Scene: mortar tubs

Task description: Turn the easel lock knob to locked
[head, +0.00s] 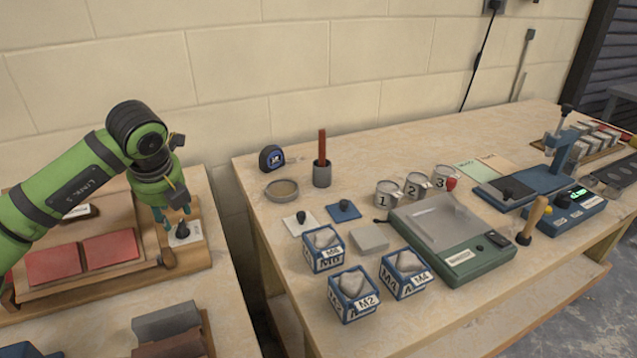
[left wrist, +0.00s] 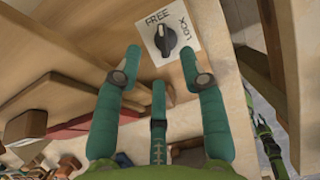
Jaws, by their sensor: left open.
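The easel lock knob (head: 182,231) is a black knob on a white plate at the right side of the wooden easel (head: 205,252). In the left wrist view the knob (left wrist: 165,41) shows close up, with FREE and LOCK printed on its plate; its pale pointer mark appears to face FREE. My left gripper (head: 174,222) is open just above the knob. In the left wrist view the left gripper (left wrist: 162,62) has its green fingers spread, with the knob beyond and between the tips. I see no contact. My right gripper is out of view.
Red pads (head: 108,246) lie on the easel, and grey blocks (head: 166,320) stand in front of it. A gap separates this bench from the right bench (head: 290,235), which holds blue numbered tubs (head: 353,309), metal cups (head: 415,185) and a green scale (head: 480,262).

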